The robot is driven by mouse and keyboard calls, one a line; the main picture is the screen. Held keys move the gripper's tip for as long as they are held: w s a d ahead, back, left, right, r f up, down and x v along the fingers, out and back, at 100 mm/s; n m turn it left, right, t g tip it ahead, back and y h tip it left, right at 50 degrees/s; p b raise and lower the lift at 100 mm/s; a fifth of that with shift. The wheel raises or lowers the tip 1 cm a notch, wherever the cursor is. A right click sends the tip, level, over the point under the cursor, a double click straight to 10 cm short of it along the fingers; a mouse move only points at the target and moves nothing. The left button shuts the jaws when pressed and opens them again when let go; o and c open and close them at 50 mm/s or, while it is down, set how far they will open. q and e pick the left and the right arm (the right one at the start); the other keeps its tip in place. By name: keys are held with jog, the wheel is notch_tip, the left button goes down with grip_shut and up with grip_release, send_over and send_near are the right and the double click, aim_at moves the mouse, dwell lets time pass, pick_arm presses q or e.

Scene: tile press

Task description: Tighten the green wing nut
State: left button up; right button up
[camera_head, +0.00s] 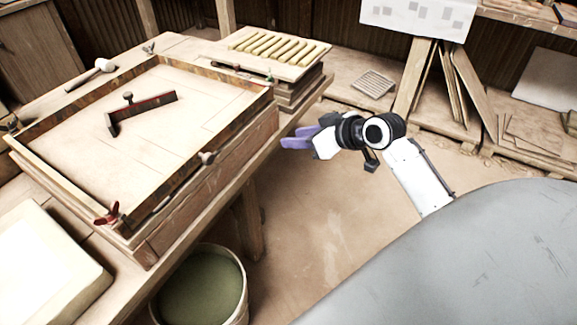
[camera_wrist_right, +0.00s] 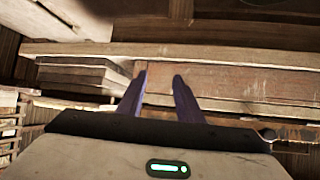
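A wooden frame (camera_head: 235,118) lies on the workbench, with small fasteners around its rim. A red wing nut (camera_head: 110,213) sits at the near corner. A dark wing nut (camera_head: 10,124) is at the left corner and another (camera_head: 148,48) at the far corner; both are too small to tell whether either is green. My right gripper (camera_head: 290,137) is right of the frame, clear of the bench edge. In the right wrist view its purple fingers (camera_wrist_right: 159,78) are apart with nothing between them. My left gripper is out of view.
A tray of yellowish strips (camera_head: 275,47) stands behind. A bucket (camera_head: 203,287) is on the floor below the bench. Boards (camera_head: 467,85) lean at the back.

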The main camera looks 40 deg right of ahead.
jog(key=s+a+f+g+p, duration=0.1)
jog(key=s+a+f+g, duration=0.1)
jog(key=s+a+f, duration=1.1)
notch_tip(320, 180, down, 4)
jog(key=shift+a+r, duration=0.15)
jog(key=n+t+h+p, duration=0.3)
jog(key=n+t, duration=0.6)
jog(key=n, duration=2.6)
send_near(272, 77)
jog(key=shift+y, duration=0.7)
jog(key=w, duration=0.4)
jog(key=w+p, duration=0.1)
jog(key=w, duration=0.3)
jog(key=shift+w+d, duration=0.25)
jog(key=shift+w, duration=0.05)
jog(key=shift+m, duration=0.3)
